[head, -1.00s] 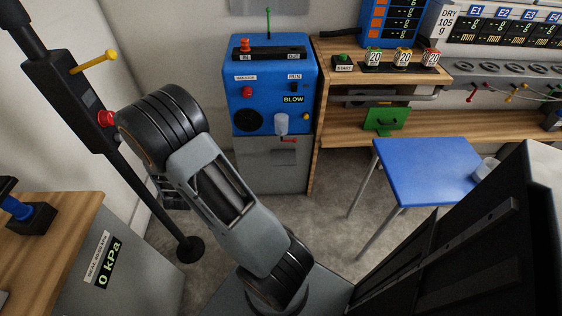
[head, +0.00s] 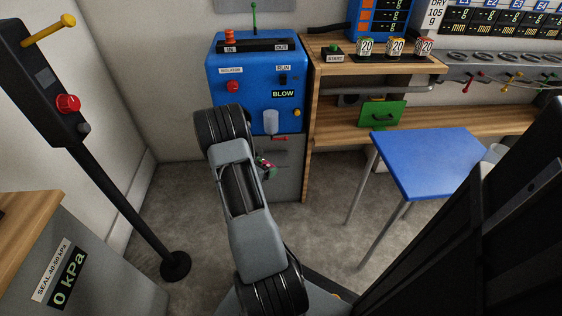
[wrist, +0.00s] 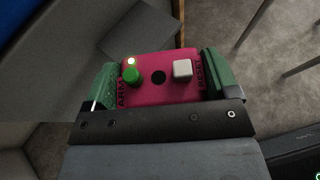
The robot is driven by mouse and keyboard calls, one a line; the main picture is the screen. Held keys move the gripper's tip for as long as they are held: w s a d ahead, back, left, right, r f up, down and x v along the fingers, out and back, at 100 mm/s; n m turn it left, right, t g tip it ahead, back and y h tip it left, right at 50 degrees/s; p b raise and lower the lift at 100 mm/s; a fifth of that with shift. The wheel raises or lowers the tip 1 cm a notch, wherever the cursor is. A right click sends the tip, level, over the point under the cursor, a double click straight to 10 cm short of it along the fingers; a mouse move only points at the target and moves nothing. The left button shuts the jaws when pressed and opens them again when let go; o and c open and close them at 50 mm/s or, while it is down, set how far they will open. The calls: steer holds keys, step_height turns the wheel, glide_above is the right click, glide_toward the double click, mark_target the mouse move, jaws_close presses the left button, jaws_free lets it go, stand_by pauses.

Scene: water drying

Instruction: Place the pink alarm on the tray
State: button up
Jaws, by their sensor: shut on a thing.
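The pink alarm (wrist: 158,98) is a box with a green button, a white button, a dark round spot and a lit lamp. My gripper (wrist: 158,78) is shut on it, with one green finger at each side, in the wrist view. In the head view my gripper (head: 265,166) shows small beside my arm, in front of the grey cabinet below the blue machine. A flat dark grey plate (wrist: 140,30) lies beyond the alarm in the wrist view; I cannot tell if it is the tray.
The blue BLOW machine (head: 258,70) stands at the back. A wooden bench (head: 330,118) is to its right, with a blue table (head: 430,160) in front. A black post (head: 110,200) with a red button stands at left. Grey floor between is clear.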

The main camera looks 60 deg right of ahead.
steer(key=b, duration=0.3)
glide_above(282, 163)
steer(key=shift+d, duration=0.1)
steer(key=shift+f+b, duration=0.75)
steer(key=shift+f, duration=0.95)
steer(key=shift+f, duration=0.1)
steer(key=shift+f, duration=0.15)
steer(key=o, duration=0.9)
steer(key=shift+a+r, duration=0.25)
steer(key=shift+r, duration=0.15)
steer(key=p+v, duration=0.4)
steer(key=v, duration=0.7)
steer(key=shift+a, duration=0.3)
